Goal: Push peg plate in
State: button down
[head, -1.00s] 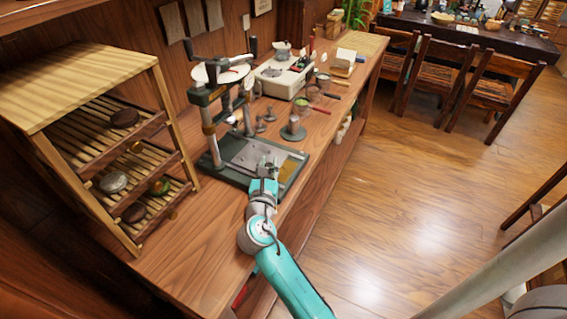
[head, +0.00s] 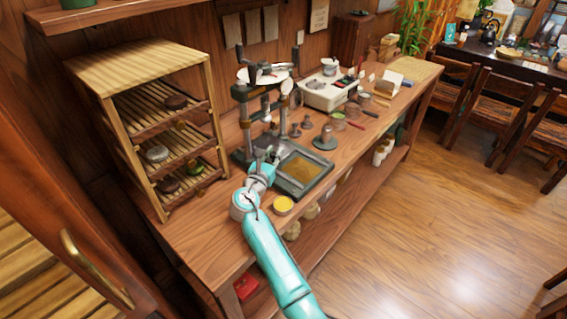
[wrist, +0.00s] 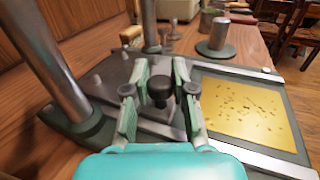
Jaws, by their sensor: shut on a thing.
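The peg plate (wrist: 160,114) is a grey metal plate with a dark round knob (wrist: 160,88). In the wrist view, both fingers of my gripper (wrist: 160,95) flank the knob and are shut on it. In the head view, my gripper (head: 265,162) is at the left part of the press base and hides much of the plate. The press (head: 243,115) has metal posts and a dark base (head: 322,178). A yellow speckled panel (wrist: 240,108) lies uncovered in the base, to the right of the plate. It also shows in the head view (head: 302,170).
A wooden rack (head: 140,60) with tea cakes stands to the left. A yellow-filled dish (head: 283,205) is near the front edge. The bench front left of the press is clear.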

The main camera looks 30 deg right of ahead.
jog(key=shift+w+a, duration=0.1)
jog(key=shift+w, duration=0.15)
jog(key=c, duration=0.9)
grip_release()
jog(key=shift+w, duration=0.1)
jog(key=shift+c, duration=0.2)
jog(key=v, duration=1.2)
